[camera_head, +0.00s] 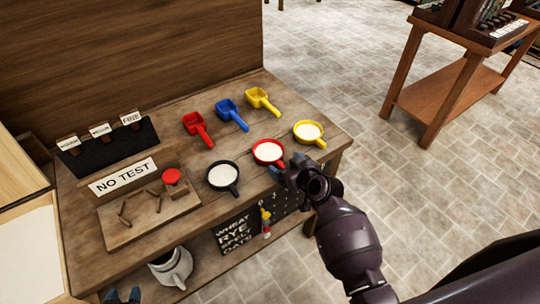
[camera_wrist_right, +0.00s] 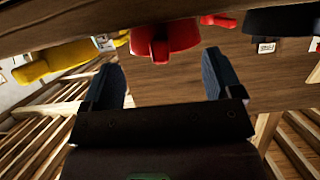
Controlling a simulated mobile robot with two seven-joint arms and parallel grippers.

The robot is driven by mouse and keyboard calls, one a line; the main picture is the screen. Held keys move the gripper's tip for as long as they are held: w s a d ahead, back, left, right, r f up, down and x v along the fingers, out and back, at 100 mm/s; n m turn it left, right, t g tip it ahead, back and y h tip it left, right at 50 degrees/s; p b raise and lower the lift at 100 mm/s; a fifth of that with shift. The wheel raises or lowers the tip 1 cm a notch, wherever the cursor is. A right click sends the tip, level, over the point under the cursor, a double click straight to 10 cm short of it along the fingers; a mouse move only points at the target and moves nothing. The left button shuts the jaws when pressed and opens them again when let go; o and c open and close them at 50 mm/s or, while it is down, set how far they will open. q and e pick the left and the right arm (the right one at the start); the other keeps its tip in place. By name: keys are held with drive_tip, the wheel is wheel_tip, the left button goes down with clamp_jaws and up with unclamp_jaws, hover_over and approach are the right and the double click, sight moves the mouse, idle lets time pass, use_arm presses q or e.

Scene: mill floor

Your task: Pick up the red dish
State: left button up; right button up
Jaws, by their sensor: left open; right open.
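The red dish (camera_head: 268,151) holds white powder and stands near the front edge of the wooden table, between a black dish (camera_head: 222,177) and a yellow dish (camera_head: 308,131). Its short handle points toward my right gripper (camera_head: 284,173), which is open and empty just in front of it at the table edge. In the right wrist view the red dish (camera_wrist_right: 168,36) shows ahead, with its handle between the lines of the two open fingers (camera_wrist_right: 158,68) and no visible contact. My left gripper (camera_head: 122,296) is barely in view at the bottom left.
Red (camera_head: 198,128), blue (camera_head: 231,114) and yellow (camera_head: 262,101) scoops lie behind the dishes. A white jug (camera_head: 175,268) stands below. The yellow dish's handle (camera_wrist_right: 40,66) is close beside one finger.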

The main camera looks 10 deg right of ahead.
sight(280, 162)
drive_tip(key=shift+x, duration=1.75)
drive_tip(key=shift+s+a, duration=0.1)
drive_tip(key=shift+a, duration=0.05)
clamp_jaws()
